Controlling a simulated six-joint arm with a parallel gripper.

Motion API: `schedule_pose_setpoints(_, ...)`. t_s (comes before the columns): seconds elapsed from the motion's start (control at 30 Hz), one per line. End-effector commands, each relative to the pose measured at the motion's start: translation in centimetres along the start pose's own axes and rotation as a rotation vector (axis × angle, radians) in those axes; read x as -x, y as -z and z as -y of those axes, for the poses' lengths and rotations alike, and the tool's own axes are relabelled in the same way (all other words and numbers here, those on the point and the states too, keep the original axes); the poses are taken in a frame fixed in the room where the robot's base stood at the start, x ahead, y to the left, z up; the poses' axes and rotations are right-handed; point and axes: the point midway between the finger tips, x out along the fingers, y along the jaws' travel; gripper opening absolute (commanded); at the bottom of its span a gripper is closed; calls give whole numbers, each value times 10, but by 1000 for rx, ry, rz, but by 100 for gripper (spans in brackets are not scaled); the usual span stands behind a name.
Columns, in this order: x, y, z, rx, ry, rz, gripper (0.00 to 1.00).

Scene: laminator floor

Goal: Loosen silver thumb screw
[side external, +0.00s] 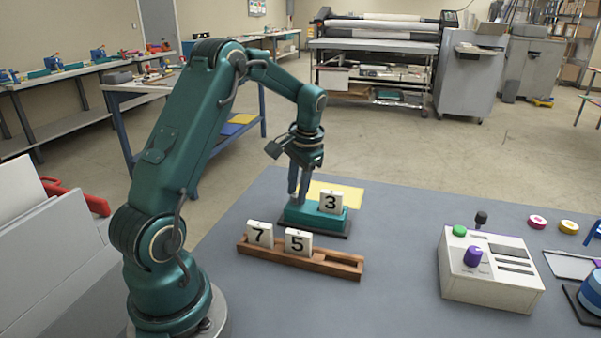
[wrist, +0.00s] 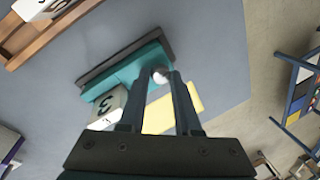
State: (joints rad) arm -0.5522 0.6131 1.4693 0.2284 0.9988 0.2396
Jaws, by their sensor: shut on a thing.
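The silver thumb screw (wrist: 160,75) shows as a small pale round knob between my fingertips in the wrist view. It stands at the teal fixture (wrist: 125,68), which sits on a dark base. In the side view my gripper (side external: 298,195) points down at the left end of the teal fixture (side external: 334,222), and the screw is hidden there by the fingers. In the wrist view my gripper (wrist: 160,80) is closed around the screw. A white tile marked 3 (side external: 331,202) stands on the fixture, to the right of my fingers.
A wooden rack (side external: 340,264) in front of the fixture holds tiles marked 7 (side external: 260,234) and 5 (side external: 298,242). A yellow sheet (side external: 345,194) lies behind the fixture. A control box (side external: 488,272) with knobs stands at right. The grey table between them is clear.

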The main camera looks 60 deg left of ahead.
Motion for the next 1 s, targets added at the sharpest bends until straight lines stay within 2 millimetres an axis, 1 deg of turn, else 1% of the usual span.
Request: schedule_pose_setpoints(1.0, -1, 6, 3, 939, 0, 195, 0)
